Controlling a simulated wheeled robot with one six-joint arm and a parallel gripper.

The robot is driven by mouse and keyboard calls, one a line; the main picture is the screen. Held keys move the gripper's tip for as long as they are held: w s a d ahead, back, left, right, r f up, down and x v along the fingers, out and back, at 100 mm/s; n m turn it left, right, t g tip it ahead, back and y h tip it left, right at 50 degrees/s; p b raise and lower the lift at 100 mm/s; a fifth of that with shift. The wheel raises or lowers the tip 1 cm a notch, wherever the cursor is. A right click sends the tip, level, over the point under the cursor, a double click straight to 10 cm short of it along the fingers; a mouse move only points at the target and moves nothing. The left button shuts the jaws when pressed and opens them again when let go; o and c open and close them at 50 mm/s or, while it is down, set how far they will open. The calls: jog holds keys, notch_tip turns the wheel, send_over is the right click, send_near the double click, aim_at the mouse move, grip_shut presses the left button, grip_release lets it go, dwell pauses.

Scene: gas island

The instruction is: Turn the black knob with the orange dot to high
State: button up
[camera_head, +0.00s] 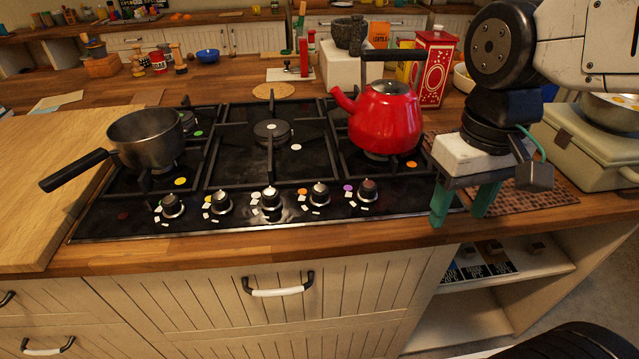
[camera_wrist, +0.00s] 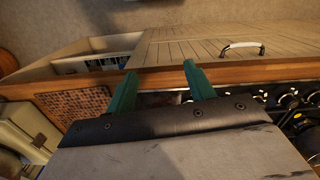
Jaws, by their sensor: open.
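The hob's knobs stand in a row along its front edge in the head view. The knob with an orange dot (camera_head: 320,195) to its upper left is second from the right; it has a dark base and a lighter top, and its exact setting is too small to read. My gripper (camera_head: 459,214) has green fingers, open and empty, hanging to the right of the knob row near the counter's front edge, touching nothing visible. In the wrist view its fingers (camera_wrist: 160,72) are apart. Knobs (camera_wrist: 288,101) show at that view's right; their dots cannot be told clearly.
A red kettle (camera_head: 386,118) stands on the right burner and a grey saucepan (camera_head: 148,140) on the left one. The rightmost knob (camera_head: 368,190), with a purple dot, lies between my gripper and the orange-dot knob. A drawer handle (camera_head: 278,287) juts out below the counter.

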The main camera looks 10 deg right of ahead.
aim_at(320, 187)
jog(key=w+a+f+m, duration=0.1)
jog(key=w+a+m, duration=0.1)
jog(key=w+a, duration=0.3)
jog(key=w+a+f+m, duration=0.1)
jog(key=w+a, duration=0.5)
jog(key=w, duration=0.1)
jog(key=w+a+f+m, duration=0.1)
jog(key=w+a+m, duration=0.1)
jog(key=w+a, duration=0.4)
jog(key=shift+w+f+m, duration=0.15)
jog(key=shift+w+m, duration=0.15)
jog(key=shift+m, duration=0.4)
jog(key=shift+w+f, duration=0.1)
jog(key=shift+f, duration=0.3)
notch_tip(320, 187, down, 7)
jog(key=shift+r, duration=0.1)
jog(key=c, duration=1)
